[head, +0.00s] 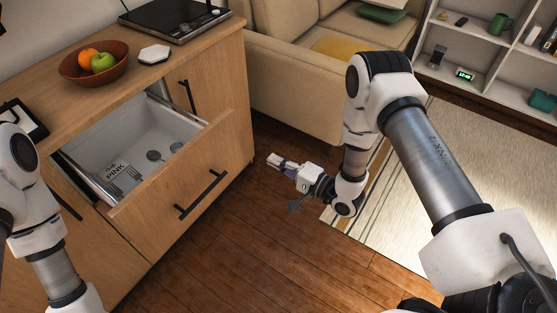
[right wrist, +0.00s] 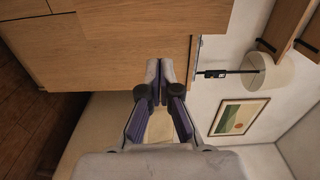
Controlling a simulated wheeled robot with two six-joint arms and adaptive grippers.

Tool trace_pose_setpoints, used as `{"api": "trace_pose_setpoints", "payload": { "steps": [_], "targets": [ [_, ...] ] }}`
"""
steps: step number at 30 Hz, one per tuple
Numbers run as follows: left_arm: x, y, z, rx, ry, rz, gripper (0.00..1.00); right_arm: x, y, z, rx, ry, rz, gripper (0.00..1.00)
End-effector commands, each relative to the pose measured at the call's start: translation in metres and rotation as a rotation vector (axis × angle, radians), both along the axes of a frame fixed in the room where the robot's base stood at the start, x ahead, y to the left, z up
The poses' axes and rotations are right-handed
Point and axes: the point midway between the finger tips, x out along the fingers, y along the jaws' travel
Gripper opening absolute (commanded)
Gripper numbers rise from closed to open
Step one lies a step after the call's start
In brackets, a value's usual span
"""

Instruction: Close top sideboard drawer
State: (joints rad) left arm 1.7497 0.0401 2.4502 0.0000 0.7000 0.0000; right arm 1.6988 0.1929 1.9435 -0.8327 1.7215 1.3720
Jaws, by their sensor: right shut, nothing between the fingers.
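The top sideboard drawer (head: 165,195) stands pulled out in the head view, with its wooden front and dark bar handle (head: 202,195) facing the floor area. In the right wrist view the right gripper's fingertips (right wrist: 159,68) are together near a wooden panel. My left arm shows at the left edge of the head view, but its gripper is not visible.
The sideboard top (head: 120,30) bears a fruit bowl (head: 94,64), a white hexagonal object (head: 154,54) and a dark turntable-like device (head: 175,14). A beige sofa (head: 290,80) stands behind right. Open wooden floor (head: 235,240) lies before the drawer, with a rug (head: 440,160) farther right.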

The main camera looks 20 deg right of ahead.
Motion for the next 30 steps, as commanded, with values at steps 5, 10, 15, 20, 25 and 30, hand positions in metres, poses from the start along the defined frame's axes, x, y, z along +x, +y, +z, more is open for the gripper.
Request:
{"api": "trace_pose_setpoints", "payload": {
  "steps": [5,10,15,20,25,30],
  "targets": [
    [0.0,0.0,0.0,0.0,0.0,0.0,0.37,0.032,0.025,0.001,-0.001,-0.003,0.004,0.0],
    [0.0,0.0,0.0,0.0,-0.001,0.0,0.37,0.061,0.046,0.001,-0.001,-0.002,0.002,0.0],
    [0.0,0.0,0.0,0.0,0.0,0.0,0.37,0.079,0.058,0.001,0.0,-0.001,0.001,0.0],
    [0.0,0.0,0.0,0.0,-0.001,0.0,0.37,0.084,0.062,0.0,0.0,0.001,-0.001,0.0],
    [0.0,0.0,0.0,0.0,0.0,0.0,0.37,0.084,0.061,0.0,0.0,0.001,-0.001,0.0],
    [0.0,0.0,-0.001,0.0,0.0,0.0,0.37,0.085,0.062,0.0,-0.001,0.001,-0.001,0.0]
  ]
}}
